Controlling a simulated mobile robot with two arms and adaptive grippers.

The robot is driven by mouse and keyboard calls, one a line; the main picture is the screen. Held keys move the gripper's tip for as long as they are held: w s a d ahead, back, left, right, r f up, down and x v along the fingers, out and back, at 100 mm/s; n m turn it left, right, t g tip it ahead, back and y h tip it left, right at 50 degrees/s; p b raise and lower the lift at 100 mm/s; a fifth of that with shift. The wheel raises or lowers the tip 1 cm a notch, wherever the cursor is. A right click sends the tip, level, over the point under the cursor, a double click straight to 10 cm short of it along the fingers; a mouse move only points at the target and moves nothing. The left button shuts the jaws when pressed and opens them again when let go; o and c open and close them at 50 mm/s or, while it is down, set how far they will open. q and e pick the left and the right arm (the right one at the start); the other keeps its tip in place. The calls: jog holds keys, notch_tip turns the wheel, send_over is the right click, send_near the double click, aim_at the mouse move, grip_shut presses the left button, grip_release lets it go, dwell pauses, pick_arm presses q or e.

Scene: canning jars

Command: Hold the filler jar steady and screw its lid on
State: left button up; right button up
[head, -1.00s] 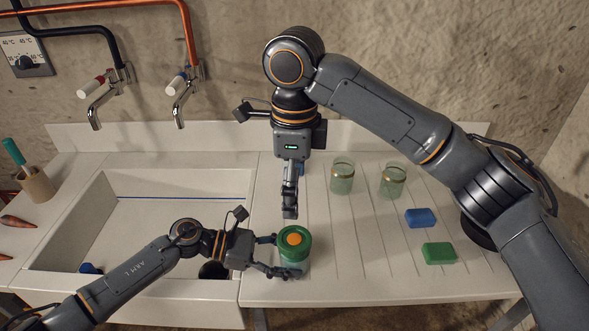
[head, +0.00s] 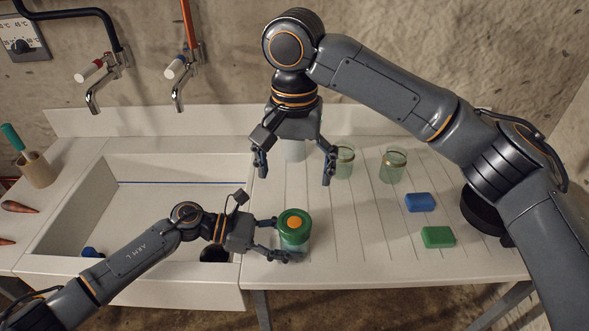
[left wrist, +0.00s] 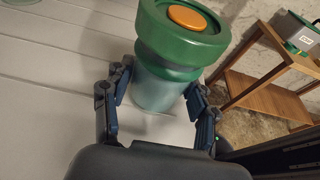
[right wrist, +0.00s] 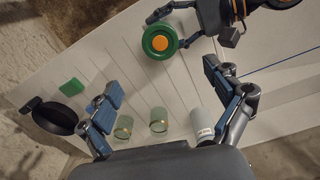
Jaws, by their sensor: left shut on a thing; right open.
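The filler jar (head: 294,244) stands upright on the counter just right of the sink, pale glass with a green band at its neck. Its wide green lid (head: 284,218) with an orange centre sits on top; I cannot tell how far it is threaded. The lid also shows in the left wrist view (left wrist: 150,30) and the right wrist view (right wrist: 148,42). My left gripper (left wrist: 155,95) is shut on the jar's body below the lid, a finger on each side. My right gripper (head: 295,178) is open and empty, fingers spread wide, above and behind the jar, apart from the lid.
Two open glass jars (head: 393,168) stand at the back, one partly behind a right finger. A pale labelled cylinder (right wrist: 202,126) stands beside them. Blue (head: 419,202) and green (head: 438,237) blocks lie to the right. The sink (head: 150,168) is left. Bare counter separates jar and blocks.

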aim_at(294, 222)
notch_tip(294, 222, down, 12)
jog(key=n, duration=0.4)
jog(key=shift+f, duration=0.1)
dwell(0.4)
jog(key=c, duration=1.4)
jog(key=shift+o, duration=0.2)
jog(key=m, duration=0.4)
jog(key=shift+m, duration=1)
jog(key=m, duration=0.5)
jog(key=shift+m, duration=0.4)
